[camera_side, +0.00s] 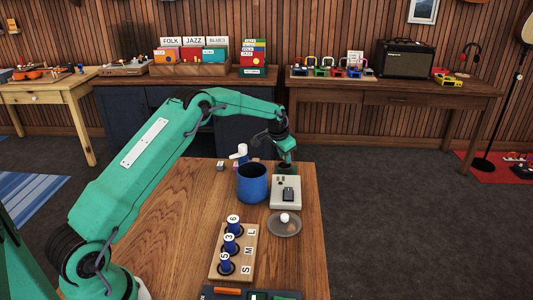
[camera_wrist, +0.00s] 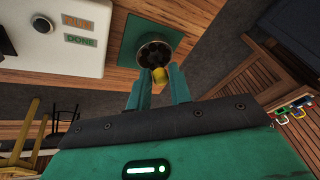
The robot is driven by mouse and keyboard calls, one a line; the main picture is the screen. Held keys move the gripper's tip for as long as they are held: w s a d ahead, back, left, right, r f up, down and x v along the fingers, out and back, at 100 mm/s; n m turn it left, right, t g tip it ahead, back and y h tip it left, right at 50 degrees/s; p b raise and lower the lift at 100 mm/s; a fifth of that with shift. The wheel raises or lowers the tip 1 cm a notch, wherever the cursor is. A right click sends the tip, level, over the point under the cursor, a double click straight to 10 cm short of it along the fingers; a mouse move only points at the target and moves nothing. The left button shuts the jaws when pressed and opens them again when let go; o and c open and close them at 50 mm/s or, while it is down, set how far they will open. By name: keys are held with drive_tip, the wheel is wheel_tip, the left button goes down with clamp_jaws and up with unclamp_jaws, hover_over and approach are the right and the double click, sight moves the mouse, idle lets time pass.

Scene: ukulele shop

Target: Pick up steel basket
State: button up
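In the wrist view, a round steel basket (camera_wrist: 154,48) with a dark, ribbed inside stands on a green square mat (camera_wrist: 130,42). A small yellow piece (camera_wrist: 160,75) shows at its near edge; I cannot tell if it belongs to the basket. My gripper (camera_wrist: 160,82) has its two teal fingers apart, with the yellow piece between or just beyond the tips. The fingers seem empty. In the side view, my gripper (camera_side: 287,160) reaches down at the table's far right corner and mostly hides the basket.
A pale box (camera_wrist: 50,25) with a "DONE" label lies beside the mat. On the wooden table (camera_side: 185,215) stand a blue canister (camera_side: 252,184), a dish (camera_side: 284,228) with a white ball, and a board (camera_side: 243,262) with several blue pieces. The table's right edge is close.

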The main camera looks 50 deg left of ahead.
drive_tip(key=shift+w+f, duration=0.2)
drive_tip(key=shift+f, duration=0.4)
clamp_jaws()
drive_tip(key=shift+r, duration=0.75)
wheel_tip(320, 180, up, 3)
drive_tip(key=shift+d, duration=0.15)
drive_tip(key=s+d+r, duration=0.3)
drive_tip(key=d+r, duration=0.3)
drive_tip(key=d, duration=0.4)
drive_tip(key=shift+s+d+r+h, duration=0.15)
drive_tip(key=shift+d+r+h, duration=0.15)
drive_tip(key=shift+d, duration=0.1)
